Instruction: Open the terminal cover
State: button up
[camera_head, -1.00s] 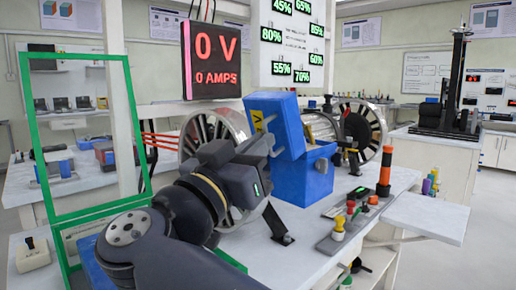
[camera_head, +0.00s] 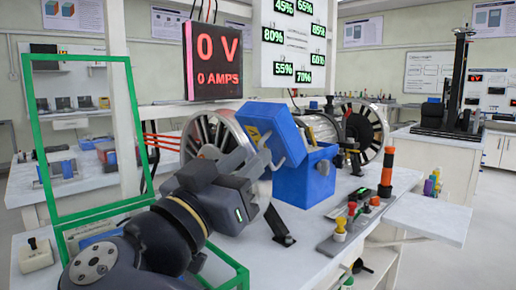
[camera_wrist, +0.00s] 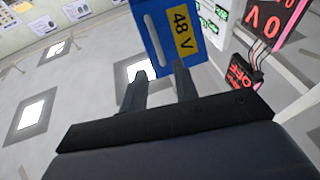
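The terminal cover (camera_head: 268,122) is the blue lid of a blue terminal box (camera_head: 305,180). It stands raised and tilted to the left, leaving a gap above the box, with a grey handle-like piece on its lower right. My gripper (camera_head: 258,158) is at the cover's left side.
A silver motor (camera_head: 325,128) with large wheels is behind the box. A control strip (camera_head: 345,228) with coloured knobs and an orange-black post (camera_head: 386,168) stand to the right. A green frame (camera_head: 88,140) rises at left. A red display (camera_head: 217,60) reads 0 V, 0 AMPS.

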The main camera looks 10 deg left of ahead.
jog(key=v, duration=0.7)
jog(key=shift+p, duration=0.35)
jog(key=shift+c, duration=0.3)
